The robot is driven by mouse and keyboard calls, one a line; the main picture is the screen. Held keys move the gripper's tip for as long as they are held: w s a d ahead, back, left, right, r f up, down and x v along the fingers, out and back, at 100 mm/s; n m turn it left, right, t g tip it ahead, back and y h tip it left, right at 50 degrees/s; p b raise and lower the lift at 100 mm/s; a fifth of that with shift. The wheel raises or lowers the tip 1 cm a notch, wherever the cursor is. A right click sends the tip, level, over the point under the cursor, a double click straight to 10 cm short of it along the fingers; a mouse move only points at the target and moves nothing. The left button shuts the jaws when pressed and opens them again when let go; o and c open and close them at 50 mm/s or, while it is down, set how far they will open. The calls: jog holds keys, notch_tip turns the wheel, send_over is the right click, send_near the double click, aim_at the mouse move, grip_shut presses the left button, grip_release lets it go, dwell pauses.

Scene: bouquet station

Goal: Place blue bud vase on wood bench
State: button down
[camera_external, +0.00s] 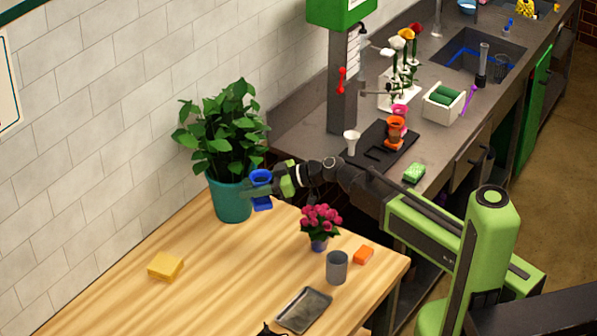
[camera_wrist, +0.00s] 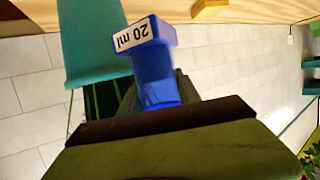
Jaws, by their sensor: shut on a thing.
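My gripper (camera_external: 252,190) is shut on the blue bud vase (camera_external: 262,202), beside the teal plant pot near the back edge of the wood bench (camera_external: 215,270). The vase looks upright in the external view. In the wrist view the blue vase (camera_wrist: 156,80) shows a white "20 ml" label, and the jaws hide part of it. The bench (camera_wrist: 270,12) also shows along the top of the wrist view, with a visible gap from the vase. I cannot tell the exact height of the vase over the bench.
A teal pot (camera_external: 232,202) with a leafy plant stands right by the vase.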

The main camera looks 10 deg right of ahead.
jog(key=a+f+m+t+b, duration=0.1)
jog(key=a+f+b, duration=0.1)
jog(key=a, duration=1.8)
jog(key=shift+w+f+t+h, duration=0.3)
jog(key=shift+w, duration=0.1)
notch_tip(320, 180, down, 11)
jog(key=b, duration=1)
jog(key=shift+r+b, duration=0.2)
jog(key=shift+b, duration=0.15)
jog(key=shift+r, duration=0.3)
jog(key=shift+f, duration=0.2)
jog(key=c, duration=0.9)
grip_release()
jog(key=shift+o, duration=0.2)
jog(key=shift+r, duration=0.15)
